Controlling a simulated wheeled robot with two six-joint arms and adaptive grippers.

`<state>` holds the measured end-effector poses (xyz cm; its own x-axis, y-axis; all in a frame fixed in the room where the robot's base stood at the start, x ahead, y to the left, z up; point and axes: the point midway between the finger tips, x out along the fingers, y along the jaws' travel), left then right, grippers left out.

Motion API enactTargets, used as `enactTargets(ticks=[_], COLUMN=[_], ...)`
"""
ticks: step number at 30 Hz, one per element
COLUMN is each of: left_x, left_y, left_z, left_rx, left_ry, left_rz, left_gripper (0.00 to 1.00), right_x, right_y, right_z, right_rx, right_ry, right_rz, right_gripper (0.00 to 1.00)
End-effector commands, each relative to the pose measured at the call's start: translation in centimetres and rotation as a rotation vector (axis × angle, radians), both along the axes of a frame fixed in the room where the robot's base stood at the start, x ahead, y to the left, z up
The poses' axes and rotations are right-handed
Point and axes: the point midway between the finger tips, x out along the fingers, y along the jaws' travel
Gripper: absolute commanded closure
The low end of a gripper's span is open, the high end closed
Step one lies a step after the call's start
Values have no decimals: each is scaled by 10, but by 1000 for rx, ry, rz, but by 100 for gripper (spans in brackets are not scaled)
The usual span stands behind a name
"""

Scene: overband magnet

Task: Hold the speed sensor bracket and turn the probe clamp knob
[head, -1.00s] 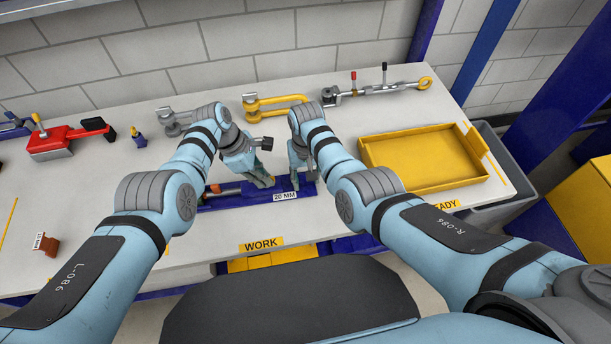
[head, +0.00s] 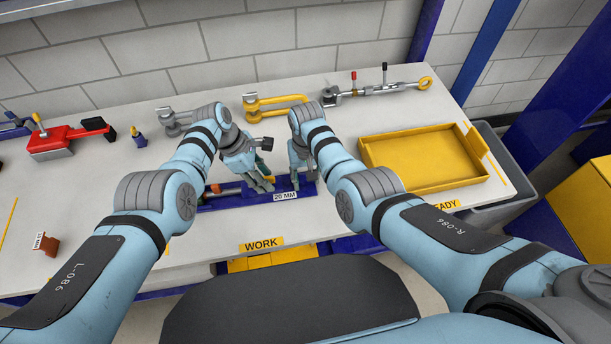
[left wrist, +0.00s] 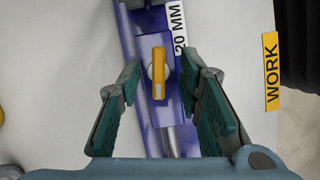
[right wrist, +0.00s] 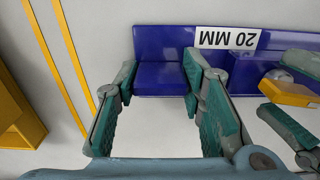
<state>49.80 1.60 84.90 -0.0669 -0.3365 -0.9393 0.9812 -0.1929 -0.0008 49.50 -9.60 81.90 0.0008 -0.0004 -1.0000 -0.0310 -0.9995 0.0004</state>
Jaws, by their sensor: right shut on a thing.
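The speed sensor bracket (head: 230,200) is a long blue part with a "20 MM" label, lying on the work table. Its probe clamp knob (left wrist: 159,73) is a yellow bar on a round pale base. My left gripper (left wrist: 160,66) is open above the bracket, with one finger on each side of the knob and gaps to both. In the right wrist view the knob (right wrist: 288,90) shows beside the left gripper's fingers. My right gripper (right wrist: 160,76) is shut on the bracket's blue end block (right wrist: 160,77). In the head view, my grippers partly hide the bracket.
A yellow tray (head: 420,186) stands to the right. A yellow clamp (head: 280,103), a grey clamp (head: 172,128) and a steel rod tool (head: 385,90) lie at the back. A red tool (head: 62,140) and a small brown part (head: 47,244) lie on the left.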

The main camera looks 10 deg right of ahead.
Motion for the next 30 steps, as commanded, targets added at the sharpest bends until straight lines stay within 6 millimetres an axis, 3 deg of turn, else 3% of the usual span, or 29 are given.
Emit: enactTargets(ticks=[5,11,15,21,30], left_x=[1,2,6,7,7], left_y=[0,8,24,39,41], left_z=[2,22,64,105,113], left_rx=[0,-2,0,0,0], left_ry=[-1,-4,-7,-4,-1], left_rz=[-1,2,2,1,1], left_gripper=[67,67,67,67,67], right_x=[0,0,0,0,0], right_y=[-1,-1,-1,-1,0], right_z=[0,0,0,0,0], right_rx=[-2,-2,-2,-2,-1], right_ry=[-1,-1,-1,-1,-1], right_rz=[-1,0,0,1,1], right_gripper=[100,100,100,100,100])
